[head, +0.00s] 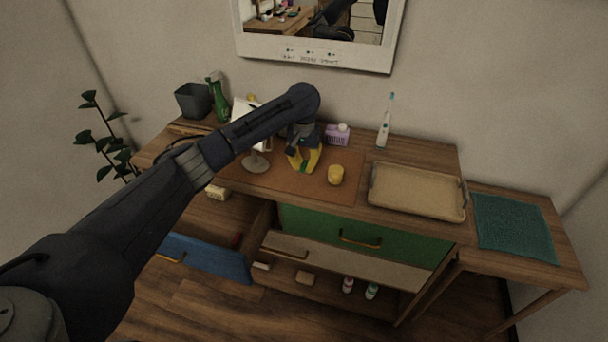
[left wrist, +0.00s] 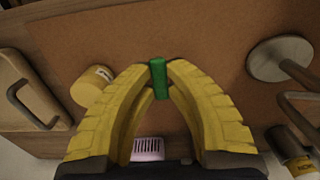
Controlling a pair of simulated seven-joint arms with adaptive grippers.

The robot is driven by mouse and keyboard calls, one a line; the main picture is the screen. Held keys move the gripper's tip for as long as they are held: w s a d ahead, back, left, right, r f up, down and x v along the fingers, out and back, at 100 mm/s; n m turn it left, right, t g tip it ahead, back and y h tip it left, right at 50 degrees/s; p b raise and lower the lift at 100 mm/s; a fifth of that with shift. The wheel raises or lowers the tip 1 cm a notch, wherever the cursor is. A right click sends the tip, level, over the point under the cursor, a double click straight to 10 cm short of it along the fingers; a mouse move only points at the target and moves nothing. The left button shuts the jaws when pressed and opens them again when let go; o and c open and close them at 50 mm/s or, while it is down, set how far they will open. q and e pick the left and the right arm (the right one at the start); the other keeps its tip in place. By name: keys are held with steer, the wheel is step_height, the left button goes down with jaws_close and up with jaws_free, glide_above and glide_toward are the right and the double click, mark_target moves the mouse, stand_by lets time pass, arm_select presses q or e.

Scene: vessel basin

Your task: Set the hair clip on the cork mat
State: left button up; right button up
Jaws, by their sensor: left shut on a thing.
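The hair clip is a small green piece (left wrist: 158,79) between the yellow fingertips of my left gripper (left wrist: 160,72), which is shut on it. In the head view my left gripper (head: 304,160) points down over the brown cork mat (head: 280,184), with a bit of the green clip (head: 303,168) showing at its tips. The mat also fills much of the left wrist view (left wrist: 205,35), behind the clip. I cannot tell whether the clip touches the mat. My right gripper is not in view.
A yellow jar (head: 336,175) stands on the mat right of my gripper, and a round metal stand base (head: 256,163) is at its left. A purple container (head: 337,134) stands behind. A tan tray (head: 416,192) is further right. A blue drawer (head: 207,257) hangs open below.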

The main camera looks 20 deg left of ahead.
mark_target(304, 179)
arm_select(q)
steer(key=shift+f, duration=2.1)
steer(key=shift+f, duration=0.15)
steer(key=o, duration=0.7)
step_height(304, 179, up, 12)
steer(key=shift+r, duration=0.2)
